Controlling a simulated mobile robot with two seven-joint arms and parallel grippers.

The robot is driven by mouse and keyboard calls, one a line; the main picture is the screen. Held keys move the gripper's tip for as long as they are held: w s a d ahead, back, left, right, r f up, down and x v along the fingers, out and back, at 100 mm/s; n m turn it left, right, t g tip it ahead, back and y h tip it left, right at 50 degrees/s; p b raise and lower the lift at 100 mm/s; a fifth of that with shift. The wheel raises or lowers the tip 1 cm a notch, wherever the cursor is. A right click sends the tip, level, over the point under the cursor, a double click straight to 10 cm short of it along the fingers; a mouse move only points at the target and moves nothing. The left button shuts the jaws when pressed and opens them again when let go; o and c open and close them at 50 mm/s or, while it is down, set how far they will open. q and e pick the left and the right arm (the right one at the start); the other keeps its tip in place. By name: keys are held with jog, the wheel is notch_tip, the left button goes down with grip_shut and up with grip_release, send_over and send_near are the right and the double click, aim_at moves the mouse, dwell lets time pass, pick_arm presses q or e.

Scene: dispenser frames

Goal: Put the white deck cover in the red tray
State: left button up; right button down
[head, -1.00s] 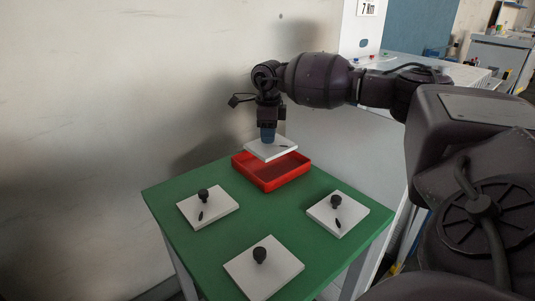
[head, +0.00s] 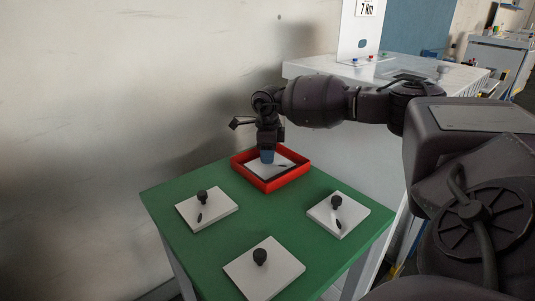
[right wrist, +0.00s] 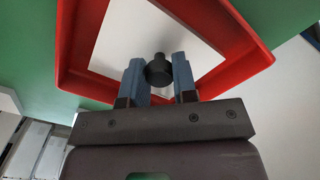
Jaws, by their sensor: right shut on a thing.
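The white deck cover (head: 262,168) is a flat white plate with a dark knob, and it is inside the red tray (head: 291,183) at the back of the green table. My right gripper (head: 267,157) is above it, with blue fingertips shut on its knob. In the right wrist view the fingers (right wrist: 159,75) sit on both sides of the black knob, and the cover (right wrist: 125,40) lies within the tray walls (right wrist: 85,35). I cannot tell whether the cover touches the tray floor. My left gripper is not in view.
Three similar white plates with dark knobs lie on the green table (head: 235,225): one at left (head: 222,213), one at right (head: 352,216), one at front (head: 280,268). A wall stands close behind the table. A white counter (head: 440,84) is at back right.

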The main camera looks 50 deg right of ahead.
jog(key=c, duration=1)
grip_release()
jog(key=shift+f, duration=0.1)
jog(key=shift+o, duration=0.5)
jog(key=shift+r, duration=0.35)
notch_tip(320, 180, up, 12)
jog(key=p, duration=0.1)
jog(key=shift+f, duration=0.15)
